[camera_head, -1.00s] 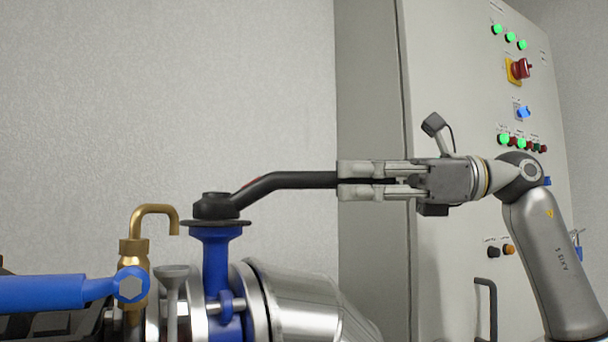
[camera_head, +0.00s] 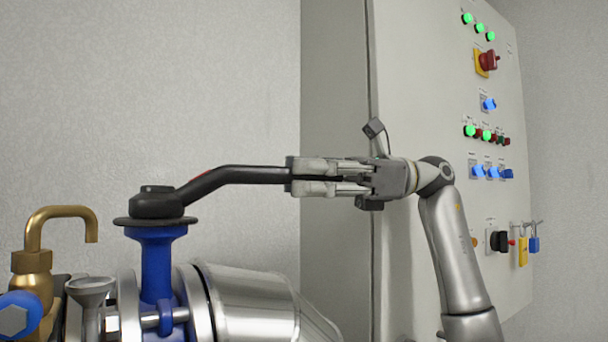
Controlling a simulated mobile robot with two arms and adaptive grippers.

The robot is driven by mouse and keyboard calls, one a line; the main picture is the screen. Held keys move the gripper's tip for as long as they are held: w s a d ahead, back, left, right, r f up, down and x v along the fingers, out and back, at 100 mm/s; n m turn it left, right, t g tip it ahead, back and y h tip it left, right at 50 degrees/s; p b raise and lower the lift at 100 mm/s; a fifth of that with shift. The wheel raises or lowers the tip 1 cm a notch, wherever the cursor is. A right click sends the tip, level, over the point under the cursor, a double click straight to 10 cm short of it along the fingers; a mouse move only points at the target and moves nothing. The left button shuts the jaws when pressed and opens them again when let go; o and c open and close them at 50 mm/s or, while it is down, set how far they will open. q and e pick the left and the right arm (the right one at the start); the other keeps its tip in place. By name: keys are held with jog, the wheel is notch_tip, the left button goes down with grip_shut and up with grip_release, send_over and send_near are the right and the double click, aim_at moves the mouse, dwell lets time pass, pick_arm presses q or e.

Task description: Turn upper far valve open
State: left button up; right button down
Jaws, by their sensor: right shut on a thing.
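The valve has a black lever handle (camera_head: 232,177) on top of a blue stem (camera_head: 157,262), above silver pipework. The lever points to the right in the head view. My right gripper (camera_head: 300,177) is shut on the free end of the lever, with one finger above it and one below it in the picture. The lever's tip is hidden between the fingers. My left gripper is not in view.
A brass bent pipe (camera_head: 62,211) stands left of the valve. A silver pipe section (camera_head: 245,305) lies below the lever. A grey control cabinet (camera_head: 425,85) with lit green lamps and switches stands behind my right arm.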

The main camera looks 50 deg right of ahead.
jog(key=shift+d+r, duration=0.2)
jog(key=shift+r, duration=0.1)
jog(key=c, duration=1.3)
grip_release()
jog(key=shift+c, duration=0.2)
jog(key=shift+o, duration=0.3)
jog(key=shift+w+d+f, duration=0.1)
jog(key=shift+w+d, duration=0.1)
jog(key=shift+d, duration=0.05)
jog(key=v, duration=1.1)
jog(key=shift+s+f, duration=0.15)
jog(key=shift+s, duration=0.3)
